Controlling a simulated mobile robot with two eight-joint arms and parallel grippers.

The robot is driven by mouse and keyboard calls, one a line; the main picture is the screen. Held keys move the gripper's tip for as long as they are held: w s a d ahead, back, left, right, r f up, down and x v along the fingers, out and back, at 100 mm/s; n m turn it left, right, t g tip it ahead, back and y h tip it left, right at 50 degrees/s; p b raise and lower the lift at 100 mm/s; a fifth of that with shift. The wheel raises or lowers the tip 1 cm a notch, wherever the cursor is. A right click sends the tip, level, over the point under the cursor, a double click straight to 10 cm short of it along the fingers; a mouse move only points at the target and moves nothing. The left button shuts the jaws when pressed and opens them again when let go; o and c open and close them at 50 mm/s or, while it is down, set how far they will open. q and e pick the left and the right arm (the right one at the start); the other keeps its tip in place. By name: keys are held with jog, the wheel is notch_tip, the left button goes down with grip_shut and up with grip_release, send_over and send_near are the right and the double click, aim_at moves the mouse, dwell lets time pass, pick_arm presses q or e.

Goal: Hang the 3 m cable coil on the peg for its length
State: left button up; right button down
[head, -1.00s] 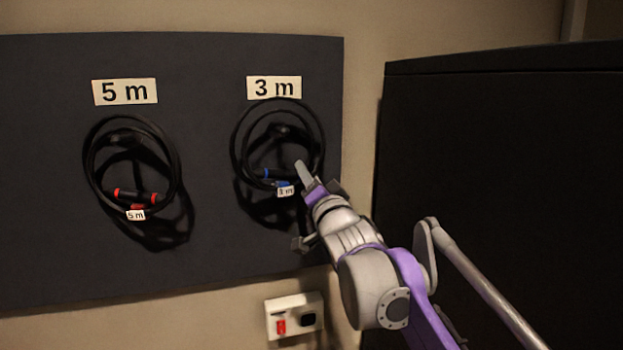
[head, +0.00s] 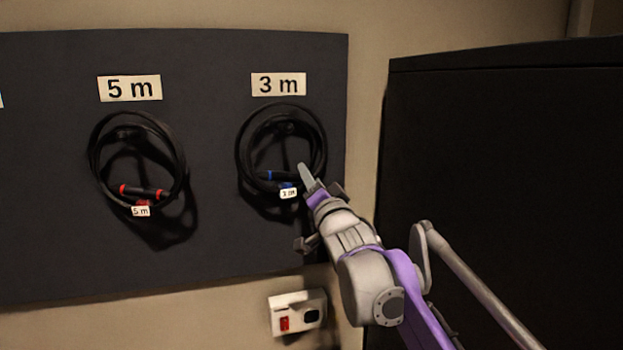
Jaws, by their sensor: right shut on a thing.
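The 3 m cable coil (head: 241,160) is black with blue bands and a white "3 m" tag (head: 288,193). It is in front of the dark board, under the "3 m" sign (head: 278,84). A dark peg (head: 287,128) shows within its loop, below the coil's top; whether the loop is around the peg or only in front of it I cannot tell. My right gripper (head: 310,182) is shut on the coil at its lower right edge; the fingers hide part of the cable there. My left gripper is not in view.
Another black coil (head: 181,165) with red bands and a "5 m" tag hangs left under the "5 m" sign (head: 129,88). A white socket box (head: 297,314) is below the board (head: 60,250). A large black cabinet (head: 500,150) stands close on the right.

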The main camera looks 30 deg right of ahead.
grip_release()
dwell(0.5)
jog(key=shift+s, duration=0.1)
dwell(0.6)
jog(key=r+v, duration=0.2)
jog(key=v, duration=0.7)
jog(key=shift+s+a, duration=0.15)
jog(key=shift+s, duration=0.3)
dwell(0.7)
dwell(0.4)
jog(key=s+a+f+n+g+y, duration=0.1)
jog(key=s+a+f+n+g, duration=0.2)
jog(key=f, duration=0.9)
jog(key=s+a+f+n+g+y, duration=0.1)
jog(key=s+a+f+n+g, duration=0.2)
jog(key=f, duration=0.9)
jog(key=s+a+f+n+g+y, duration=0.15)
jog(key=s+a+f+g, duration=0.25)
jog(key=f, duration=0.8)
jog(key=s+a+f+n+g+y, duration=0.1)
jog(key=s+a+f+n+g, duration=0.3)
jog(key=s+f, duration=0.5)
jog(key=shift+s+f, duration=0.3)
jog(key=shift+f, duration=0.55)
